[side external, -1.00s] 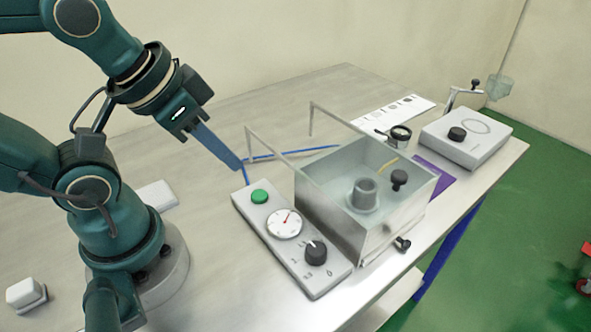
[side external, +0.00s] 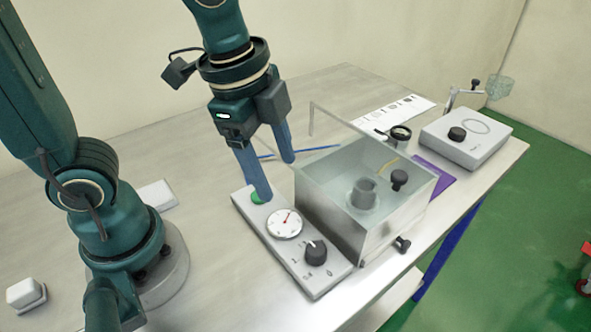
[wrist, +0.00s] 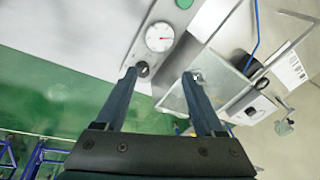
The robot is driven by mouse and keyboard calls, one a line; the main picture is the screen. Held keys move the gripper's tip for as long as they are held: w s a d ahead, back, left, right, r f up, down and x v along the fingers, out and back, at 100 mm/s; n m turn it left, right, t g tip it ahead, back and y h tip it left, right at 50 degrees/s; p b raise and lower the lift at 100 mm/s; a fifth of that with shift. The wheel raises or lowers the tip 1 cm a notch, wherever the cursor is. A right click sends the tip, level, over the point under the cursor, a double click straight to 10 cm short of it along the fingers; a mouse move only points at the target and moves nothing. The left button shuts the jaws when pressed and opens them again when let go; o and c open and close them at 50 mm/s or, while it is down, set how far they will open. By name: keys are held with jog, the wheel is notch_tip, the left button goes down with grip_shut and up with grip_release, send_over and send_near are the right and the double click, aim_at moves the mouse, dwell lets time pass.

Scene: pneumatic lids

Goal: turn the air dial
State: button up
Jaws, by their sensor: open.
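The air dial (side external: 316,253) is a black knob with a white mark, at the near end of a grey panel (side external: 318,287). In the wrist view the dial (wrist: 143,69) shows close to the left fingertip. My gripper (side external: 276,178) is open, with its two blue fingers apart and nothing between them. It points down above the far end of the panel in the side view; one finger partly hides the green button (side external: 257,198). The round gauge (side external: 284,222) with a red needle lies between button and dial. In the wrist view my gripper (wrist: 159,73) spans beside the dial.
A clear-walled box (side external: 385,235) with a grey cylinder inside stands right beside the panel, with a thin upright frame (side external: 312,120) close to my fingers. A grey device (side external: 468,145) with a black knob stands farther right. The table left of the panel is mostly bare.

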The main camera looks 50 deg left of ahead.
aim_at(317, 249)
jog(key=d+f+m+g, duration=0.1)
jog(key=d+f+m, duration=0.1)
jog(key=m, duration=0.2)
jog(key=w+d+f+m, duration=0.1)
jog(key=d+m, duration=0.1)
jog(key=m, duration=0.1)
jog(key=w+d+f+m+g, duration=0.1)
jog(key=d+f+m, duration=0.1)
jog(key=m, duration=0.2)
jog(key=shift+w+f+m+g+y, duration=0.25)
jog(key=shift+f+m+g+y, duration=0.05)
jog(key=shift+y, duration=0.1)
jog(key=shift+d+f+m, duration=0.4)
jog(key=shift+f+m, duration=0.1)
jog(key=shift+m, duration=0.2)
jog(key=shift+f, duration=2.55)
grip_shut()
